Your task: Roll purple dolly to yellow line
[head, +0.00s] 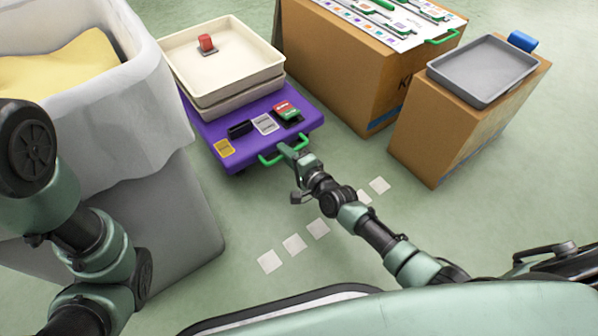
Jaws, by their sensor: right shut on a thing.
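The purple dolly (189,129) stands on the green floor left of centre and carries stacked cream trays. It has a green handle (269,160) on its near right edge. My right gripper (286,152) is shut on this green handle. My left arm comes in at the left, but its gripper is out of view. A dashed row of white squares (318,229) lies on the floor in front of the dolly. No yellow line shows on the floor.
A grey bin (176,222) with a white liner stands close to the dolly's left. Cardboard boxes stand to the right, one bearing a grey tray (483,98) and one a white board (408,38). The floor between the dolly and my base is clear apart from my arm.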

